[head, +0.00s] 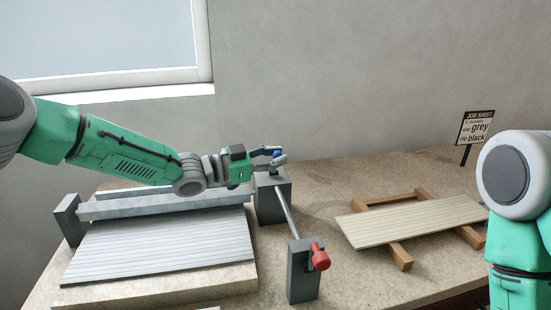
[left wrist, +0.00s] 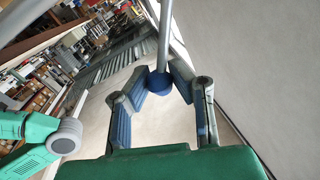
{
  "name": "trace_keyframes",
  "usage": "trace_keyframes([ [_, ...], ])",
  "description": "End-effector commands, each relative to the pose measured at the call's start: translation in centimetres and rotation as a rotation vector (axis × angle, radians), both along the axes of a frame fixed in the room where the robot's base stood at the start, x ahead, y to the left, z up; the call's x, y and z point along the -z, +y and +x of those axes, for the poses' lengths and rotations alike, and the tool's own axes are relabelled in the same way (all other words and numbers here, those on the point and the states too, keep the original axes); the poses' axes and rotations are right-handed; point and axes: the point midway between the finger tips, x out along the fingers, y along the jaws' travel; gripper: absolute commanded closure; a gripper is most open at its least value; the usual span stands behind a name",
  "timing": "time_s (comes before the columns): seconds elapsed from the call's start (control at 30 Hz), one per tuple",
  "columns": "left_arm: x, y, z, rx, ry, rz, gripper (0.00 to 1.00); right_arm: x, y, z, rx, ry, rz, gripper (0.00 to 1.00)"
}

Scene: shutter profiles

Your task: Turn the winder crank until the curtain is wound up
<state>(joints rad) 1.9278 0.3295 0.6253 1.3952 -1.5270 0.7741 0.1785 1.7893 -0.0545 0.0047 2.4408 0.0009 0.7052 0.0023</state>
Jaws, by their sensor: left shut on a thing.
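My left gripper (head: 270,158) reaches in from the left, over a dark grey post (head: 271,200). In the left wrist view its fingers (left wrist: 158,80) are shut on a blue knob (left wrist: 160,84) at the end of a grey rod (left wrist: 165,35). The knob also shows between the fingers in the head view (head: 277,153). The slatted grey curtain (head: 160,245) lies flat below a long roller bar (head: 150,206) between end blocks.
A pale slatted panel (head: 410,220) rests on a wooden frame (head: 400,257) at right. A job sheet sign (head: 475,128) stands behind it. The bench (head: 360,280) is bare between the front post and the panel. A window (head: 100,40) is at upper left.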

Motion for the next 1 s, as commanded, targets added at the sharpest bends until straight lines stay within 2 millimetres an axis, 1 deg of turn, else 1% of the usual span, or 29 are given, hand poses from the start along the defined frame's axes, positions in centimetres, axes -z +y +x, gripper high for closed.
trace_keyframes([
  [0.27,1.0,-0.1,-0.7,0.0,-0.096,0.034,1.0,2.1,0.0,0.0,0.0,0.0,0.0,0.6],
  [0.5,2.4,-0.6,-1.9,0.001,-0.261,0.088,1.0,5.2,0.0,0.0,0.0,0.0,0.0,0.6],
  [0.63,3.0,-0.8,-2.3,0.002,-0.347,0.117,1.0,6.5,0.0,0.0,0.0,0.0,0.0,0.6],
  [0.77,3.4,-0.9,-2.7,0.003,-0.419,0.141,1.0,7.3,0.0,0.0,0.0,0.0,0.0,0.6],
  [1.0,3.9,-1.0,-3.0,0.002,-0.413,0.139,1.0,7.8,0.0,0.0,0.0,0.0,0.0,0.6],
])
